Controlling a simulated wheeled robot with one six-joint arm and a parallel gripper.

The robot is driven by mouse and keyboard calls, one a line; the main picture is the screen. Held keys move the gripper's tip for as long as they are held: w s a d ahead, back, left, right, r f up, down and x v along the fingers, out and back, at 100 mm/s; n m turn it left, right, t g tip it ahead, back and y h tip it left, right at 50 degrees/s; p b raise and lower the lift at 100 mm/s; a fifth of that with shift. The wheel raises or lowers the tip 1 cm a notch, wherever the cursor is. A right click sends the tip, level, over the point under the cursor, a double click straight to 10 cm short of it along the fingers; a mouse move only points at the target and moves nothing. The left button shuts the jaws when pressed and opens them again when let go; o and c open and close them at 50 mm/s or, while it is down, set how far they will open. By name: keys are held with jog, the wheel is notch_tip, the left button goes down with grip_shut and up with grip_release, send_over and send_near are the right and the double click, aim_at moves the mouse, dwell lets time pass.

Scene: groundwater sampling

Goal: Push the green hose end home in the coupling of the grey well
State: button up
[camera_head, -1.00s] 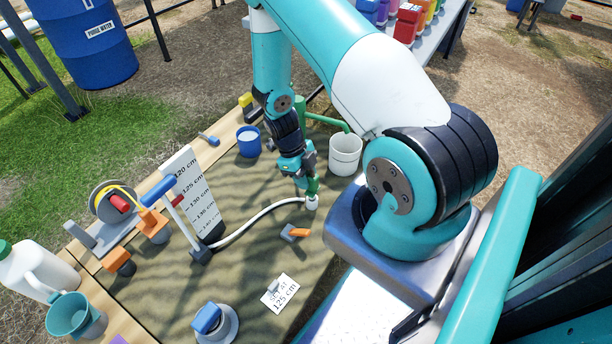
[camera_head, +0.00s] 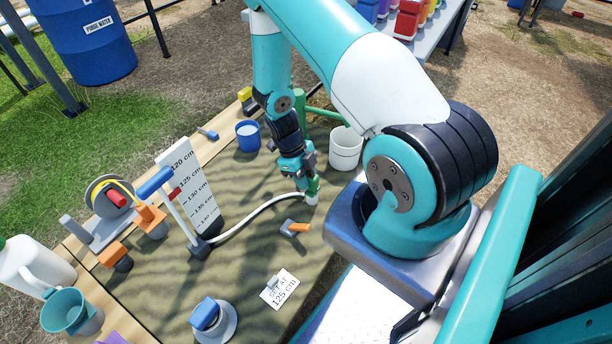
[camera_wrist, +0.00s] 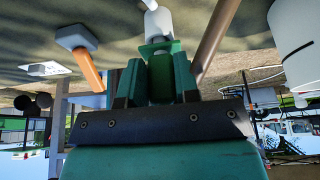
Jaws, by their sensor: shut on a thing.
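My gripper (camera_head: 310,182) points down over the mat, shut on the green hose end (camera_wrist: 158,47). The green piece also shows low between the fingers in the head view (camera_head: 314,187). Its far end meets a pale grey-white fitting (camera_wrist: 158,22), which looks like the coupling and also shows in the head view (camera_head: 311,199). A white hose (camera_head: 262,213) runs from this fitting to the foot of the scale board (camera_head: 193,188). The two parts look in line and touching; I cannot tell how deep the green end sits.
A white bucket (camera_head: 345,150) stands close right of my gripper. A blue cup (camera_head: 248,140) is to its left. An orange-handled part (camera_head: 294,228) lies just in front. A card (camera_head: 279,290) and a blue-topped item (camera_head: 207,316) are nearer. Open mat lies between.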

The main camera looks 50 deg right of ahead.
jog(key=shift+f, duration=0.25)
jog(key=o, duration=1)
jog(key=p+v, duration=0.1)
jog(key=v, duration=0.6)
jog(key=shift+w+r, duration=0.1)
jog(key=shift+r, duration=0.15)
